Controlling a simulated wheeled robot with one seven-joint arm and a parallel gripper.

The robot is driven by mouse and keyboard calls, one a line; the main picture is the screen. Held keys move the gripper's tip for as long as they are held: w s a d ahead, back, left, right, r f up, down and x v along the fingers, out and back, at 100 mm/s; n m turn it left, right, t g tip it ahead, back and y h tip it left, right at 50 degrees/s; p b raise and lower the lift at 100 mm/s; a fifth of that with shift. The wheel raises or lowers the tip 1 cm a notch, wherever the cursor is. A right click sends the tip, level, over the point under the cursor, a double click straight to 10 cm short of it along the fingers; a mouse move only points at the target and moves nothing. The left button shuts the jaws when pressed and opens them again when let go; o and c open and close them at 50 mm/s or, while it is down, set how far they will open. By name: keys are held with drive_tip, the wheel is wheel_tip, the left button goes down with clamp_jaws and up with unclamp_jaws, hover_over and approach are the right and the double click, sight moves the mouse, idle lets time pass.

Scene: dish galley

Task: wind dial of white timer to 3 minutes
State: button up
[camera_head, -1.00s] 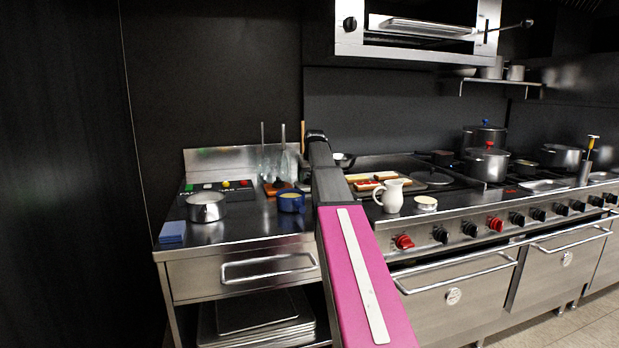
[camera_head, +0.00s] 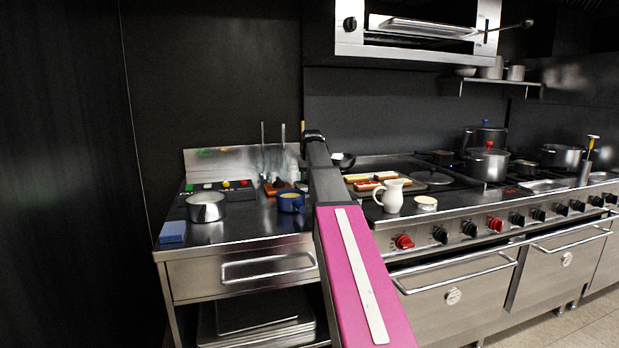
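I cannot make out a white timer for certain. A small round pale thing with a cream top (camera_head: 425,203) sits on the front of the range, right of a white jug (camera_head: 390,196). It is too small to tell whether it has a dial. My arm reaches away from the camera through the middle of the view, a pink link followed by dark links. My gripper is not visible; it is hidden beyond the arm's far end. What lies directly behind the arm is hidden too.
On the left steel counter (camera_head: 250,228) stand a pot (camera_head: 206,207), a blue cup (camera_head: 291,202) and a blue block (camera_head: 172,232). The range's front carries red and black knobs (camera_head: 404,242). Several pots (camera_head: 487,163) stand farther right. A grill unit (camera_head: 415,30) hangs above.

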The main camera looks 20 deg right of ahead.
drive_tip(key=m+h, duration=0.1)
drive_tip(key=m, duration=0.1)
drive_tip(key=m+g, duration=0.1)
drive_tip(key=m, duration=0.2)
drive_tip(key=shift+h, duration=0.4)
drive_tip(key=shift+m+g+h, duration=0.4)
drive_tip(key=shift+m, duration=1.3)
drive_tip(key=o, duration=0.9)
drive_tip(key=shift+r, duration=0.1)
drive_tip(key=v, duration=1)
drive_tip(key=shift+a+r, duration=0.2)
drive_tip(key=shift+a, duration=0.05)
